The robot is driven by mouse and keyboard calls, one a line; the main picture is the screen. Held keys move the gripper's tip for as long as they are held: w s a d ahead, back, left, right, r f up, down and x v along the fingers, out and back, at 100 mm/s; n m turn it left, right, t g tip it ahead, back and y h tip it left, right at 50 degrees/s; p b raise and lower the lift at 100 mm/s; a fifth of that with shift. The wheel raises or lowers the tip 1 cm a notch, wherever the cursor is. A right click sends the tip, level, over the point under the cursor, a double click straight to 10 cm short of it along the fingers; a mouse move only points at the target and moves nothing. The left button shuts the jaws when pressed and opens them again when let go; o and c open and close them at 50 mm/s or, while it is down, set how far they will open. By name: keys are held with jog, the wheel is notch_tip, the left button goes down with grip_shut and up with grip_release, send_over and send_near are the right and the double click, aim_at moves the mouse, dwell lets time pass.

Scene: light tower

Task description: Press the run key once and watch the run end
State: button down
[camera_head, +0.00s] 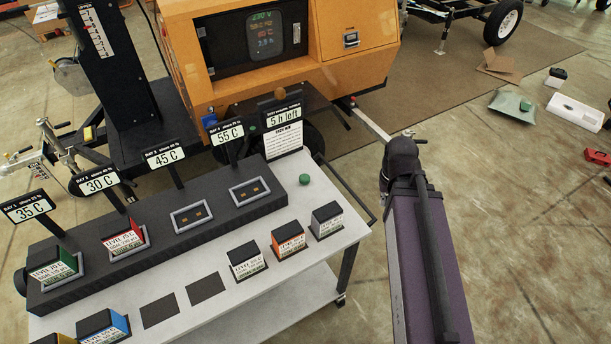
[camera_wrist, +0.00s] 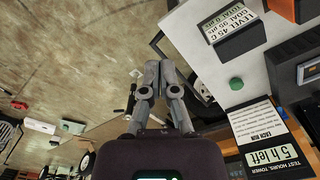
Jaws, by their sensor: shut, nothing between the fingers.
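A green round button (camera_head: 305,179), likely the run key, sits on the white table top beside the dark rack's right end. It also shows in the wrist view (camera_wrist: 236,83). A sign (camera_head: 283,125) behind it reads "5 h left"; its smaller print is unclear. The orange light tower (camera_head: 360,40) has a lit screen (camera_head: 262,35) with small coloured figures. My gripper (camera_wrist: 158,72) is shut and empty, pointing away from the wrist camera, apart from the button. In the head view my purple arm reaches up right of the table; the fingers are not clearly seen.
The dark rack (camera_head: 165,240) has signs 35 C, 30 C, 45 C and 55 C. Its two left slots hold a green block (camera_head: 55,266) and a red block (camera_head: 124,242); its two right slots are empty. Several blocks and two dark pads line the table front. Floor right is mostly open.

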jog(key=t+h+b, duration=0.6)
jog(key=b, duration=0.9)
send_over(307, 176)
jog(key=s, duration=0.1)
notch_tip(307, 176, down, 10)
jog(key=shift+a+r+t, duration=0.2)
jog(key=shift+a+t, duration=0.2)
jog(key=shift+a, duration=0.2)
jog(key=shift+f, duration=0.15)
notch_tip(307, 176, down, 9)
jog(key=b, duration=0.9)
jog(key=shift+r, duration=0.2)
jog(key=shift+d+f+b, duration=0.1)
jog(key=shift+f+b, duration=0.9)
jog(key=shift+b, duration=0.05)
jog(key=shift+r, duration=0.1)
dwell(0.6)
jog(key=shift+r+p, duration=0.95)
jog(key=shift+p, duration=0.1)
